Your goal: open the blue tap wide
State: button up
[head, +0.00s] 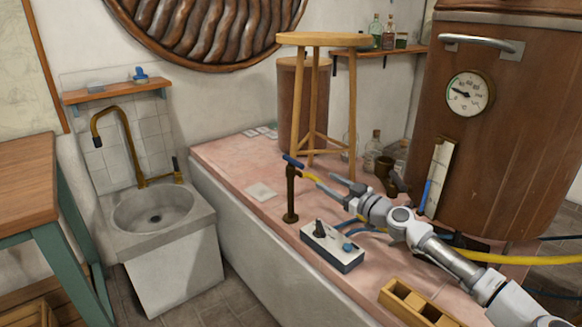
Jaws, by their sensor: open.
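The blue tap has a small blue bar handle (293,161) on top of an upright brass pipe (291,198), which stands near the front edge of the pink-tiled bench. The handle lies slantwise across the pipe top. A yellow hose seems to leave the pipe's right side, partly hidden by my gripper. My gripper (332,187) is open and empty, just right of the pipe and a little lower than the handle, with its fingers pointing left towards it. A gap shows between the fingers and the handle.
A wooden stool (309,100) stands behind the tap. A large copper vessel (510,130) is at the right. A wooden tray (418,306) lies in front. A sink (155,215) is at the left.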

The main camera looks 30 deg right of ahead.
aim_at(292, 161)
jog(key=w+b, duration=0.1)
jog(key=w, duration=0.4)
jog(key=w+a+b, duration=0.1)
jog(key=w, duration=0.5)
jog(key=w+a+b, duration=0.1)
jog(key=w, duration=0.5)
jog(key=shift+w+a, duration=0.1)
jog(key=shift+a, duration=0.1)
grip_shut()
